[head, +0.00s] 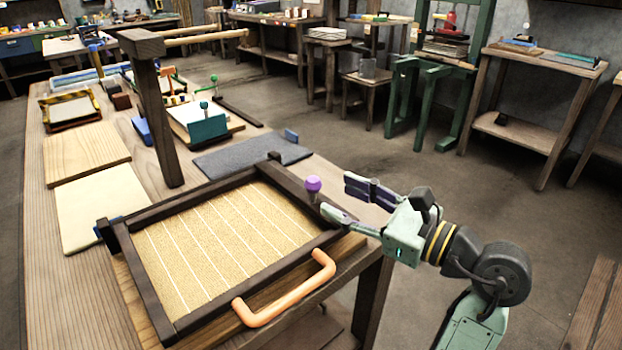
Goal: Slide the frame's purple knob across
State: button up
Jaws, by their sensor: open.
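A purple knob (313,184) stands up from the right side of a dark wooden frame (180,205), near its far right corner. The frame surrounds a tan mesh mould with pale lines (205,245) and lies on the wooden table. An orange handle (290,295) is fixed along the near side. My gripper (338,200) is open, just right of the knob, with its fingers pointing left towards it. One finger is behind and above, the other lower and nearer. The knob does not appear to be between the fingers, and I cannot tell if they touch it.
A dark wooden post (160,110) with a light rod rises behind the frame. A grey felt mat (252,157) lies beyond it, and pale boards (88,155) lie to the left.

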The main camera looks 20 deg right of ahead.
aim_at(313, 185)
jog(key=p+x, duration=0.1)
jog(key=x, duration=0.6)
jog(key=shift+a, duration=0.1)
jog(key=shift+c, duration=0.5)
grip_shut()
